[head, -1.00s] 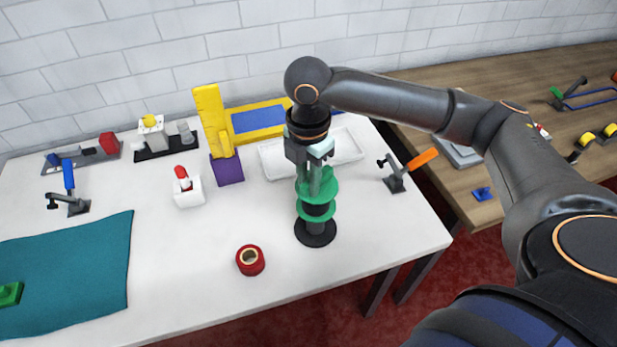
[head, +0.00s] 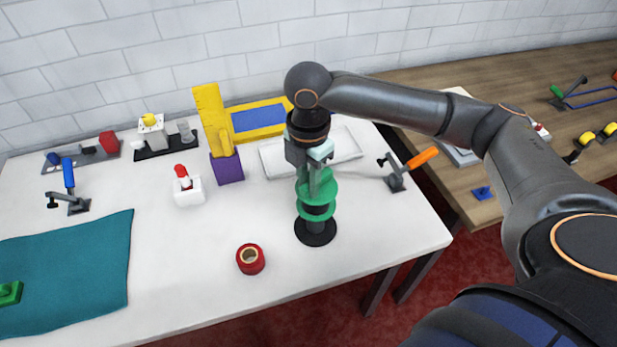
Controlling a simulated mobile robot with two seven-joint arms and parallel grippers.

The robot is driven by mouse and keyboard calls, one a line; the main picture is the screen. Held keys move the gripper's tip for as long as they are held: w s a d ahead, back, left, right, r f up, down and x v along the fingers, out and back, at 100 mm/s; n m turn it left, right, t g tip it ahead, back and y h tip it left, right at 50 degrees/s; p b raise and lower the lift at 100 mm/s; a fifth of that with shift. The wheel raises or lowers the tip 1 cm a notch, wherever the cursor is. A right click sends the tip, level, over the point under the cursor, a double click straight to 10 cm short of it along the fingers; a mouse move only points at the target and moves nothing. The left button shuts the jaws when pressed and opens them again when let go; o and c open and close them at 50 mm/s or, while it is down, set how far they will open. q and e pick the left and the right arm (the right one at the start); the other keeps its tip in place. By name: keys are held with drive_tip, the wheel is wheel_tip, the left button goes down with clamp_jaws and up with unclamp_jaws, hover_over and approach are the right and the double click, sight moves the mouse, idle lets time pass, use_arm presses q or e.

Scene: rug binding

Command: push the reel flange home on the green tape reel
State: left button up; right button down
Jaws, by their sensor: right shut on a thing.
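The green tape reel (head: 317,214) stands upright on a black stand with a round base (head: 315,233) near the right part of the white table. Its lower green disc and dark core show below. The reel flange (head: 326,190), a green disc, sits above the core with a dark gap visible between the two discs. My right gripper (head: 318,178) points straight down over the stand and is shut on the reel flange from above. The fingers hide the flange's middle. My left gripper is not in view.
A red tape roll (head: 250,259) lies left of the stand. A white tray (head: 345,148) lies behind it, and a clamp with an orange handle (head: 423,157) stands to the right. A teal cloth (head: 70,270) covers the left front. The table's front middle is mostly clear.

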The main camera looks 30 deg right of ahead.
drive_tip(key=shift+f, duration=0.2)
drive_tip(key=c, duration=0.7)
unclamp_jaws()
drive_tip(key=shift+f, duration=0.1)
drive_tip(key=shift+o, duration=0.2)
wheel_tip(320, 180, up, 13)
drive_tip(key=shift+f, duration=0.2)
drive_tip(key=shift+s, duration=0.1)
